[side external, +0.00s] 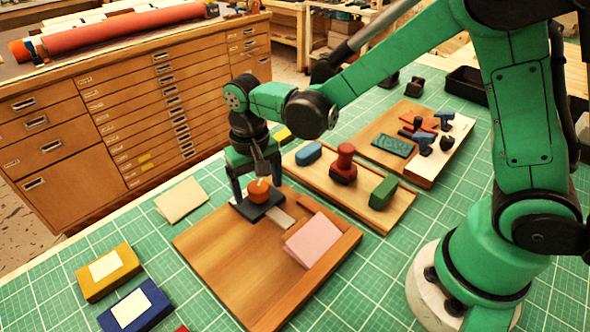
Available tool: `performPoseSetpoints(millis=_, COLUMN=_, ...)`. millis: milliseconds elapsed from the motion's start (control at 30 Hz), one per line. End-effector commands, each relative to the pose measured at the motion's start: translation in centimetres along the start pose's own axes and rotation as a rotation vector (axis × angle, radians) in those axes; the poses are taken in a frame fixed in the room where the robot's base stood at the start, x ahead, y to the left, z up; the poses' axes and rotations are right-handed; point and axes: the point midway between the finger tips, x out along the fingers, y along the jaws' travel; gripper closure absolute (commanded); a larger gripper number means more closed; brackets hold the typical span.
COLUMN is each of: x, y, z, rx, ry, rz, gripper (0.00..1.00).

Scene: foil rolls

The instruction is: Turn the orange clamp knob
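The orange clamp knob (259,187) sits on a dark clamp block (256,206) with a grey metal strip (280,219), on a wooden board (225,254). My gripper (256,190) points down over the knob, one finger to its left and one to its right. The fingers are spread, and a gap shows between the left finger and the knob. From this one view I cannot tell whether the right finger touches the knob. The knob's top is partly hidden under my gripper.
A pink pad (312,240) lies right of the clamp. Behind it, a board (393,217) holds a blue block, a red stamp (344,165) and a green block (383,192). Yellow (108,272) and blue (135,307) boxes lie at front left. Green mat is clear between.

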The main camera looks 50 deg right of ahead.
Motion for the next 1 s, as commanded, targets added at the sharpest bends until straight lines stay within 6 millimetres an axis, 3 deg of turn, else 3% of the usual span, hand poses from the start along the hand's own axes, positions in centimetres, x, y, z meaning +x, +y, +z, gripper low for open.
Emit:
performPoseSetpoints(millis=267, x=-0.1, y=0.0, z=0.0, rx=-0.001, ry=0.0, rz=0.001, gripper=0.19)
performPoseSetpoints(millis=700, x=-5.1, y=0.0, z=0.0, rx=-0.001, ry=0.0, rz=0.001, gripper=0.19)
performPoseSetpoints(millis=1000, x=-5.6, y=0.0, z=0.0, rx=-0.001, ry=0.0, rz=0.0, gripper=0.19)
